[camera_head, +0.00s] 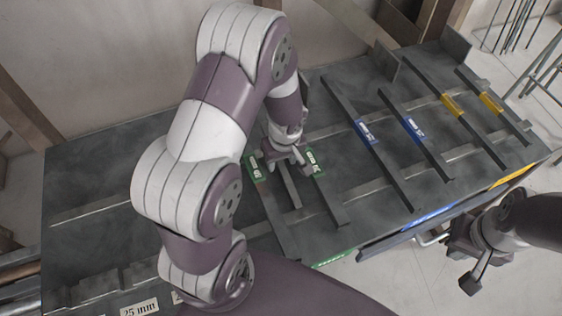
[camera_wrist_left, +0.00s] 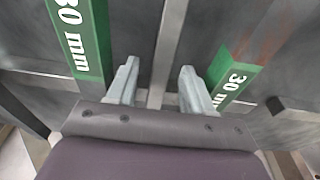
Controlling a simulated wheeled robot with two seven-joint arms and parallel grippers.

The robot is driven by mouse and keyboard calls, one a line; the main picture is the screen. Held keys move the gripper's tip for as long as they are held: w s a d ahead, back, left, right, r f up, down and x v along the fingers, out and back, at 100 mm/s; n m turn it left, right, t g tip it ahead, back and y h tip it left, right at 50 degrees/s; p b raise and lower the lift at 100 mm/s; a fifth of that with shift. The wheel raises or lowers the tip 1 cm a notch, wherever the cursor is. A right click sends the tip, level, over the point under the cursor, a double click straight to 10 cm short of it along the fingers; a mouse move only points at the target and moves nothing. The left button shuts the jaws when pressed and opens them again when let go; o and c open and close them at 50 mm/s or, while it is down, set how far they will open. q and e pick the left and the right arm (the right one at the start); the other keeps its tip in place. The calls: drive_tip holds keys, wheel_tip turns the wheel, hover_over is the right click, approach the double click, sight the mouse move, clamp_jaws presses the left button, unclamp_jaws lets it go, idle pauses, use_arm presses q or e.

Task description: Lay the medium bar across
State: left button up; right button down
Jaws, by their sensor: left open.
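My left gripper (camera_head: 285,164) is open, low over the middle of the slotted dark table. In the left wrist view, its fingers (camera_wrist_left: 159,78) stand on either side of a plain grey bar (camera_wrist_left: 171,40). This short bar also shows below the gripper in the head view (camera_head: 291,190), its far end hidden. It lies between two longer bars with green 30 mm labels, a left one (camera_head: 268,208) and a right one (camera_head: 329,195). Whether the fingers touch the bar cannot be told. My right gripper (camera_head: 470,262) hangs off the table's front right, its jaws unclear.
Two blue-labelled bars (camera_head: 381,157) (camera_head: 425,145) and two yellow-labelled bars (camera_head: 470,122) (camera_head: 503,113) lie to the right on the table (camera_head: 95,190). Its left part is mostly bare. Drawer fronts with blue (camera_head: 432,217) and yellow strips line the front edge. Metal rods (camera_head: 515,25) stand at the back right.

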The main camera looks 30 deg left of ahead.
use_arm(q)
drive_tip(key=shift+w+a+f, duration=0.1)
drive_tip(key=shift+f, duration=0.1)
clamp_jaws()
drive_tip(key=shift+r, duration=0.15)
idle(1.2)
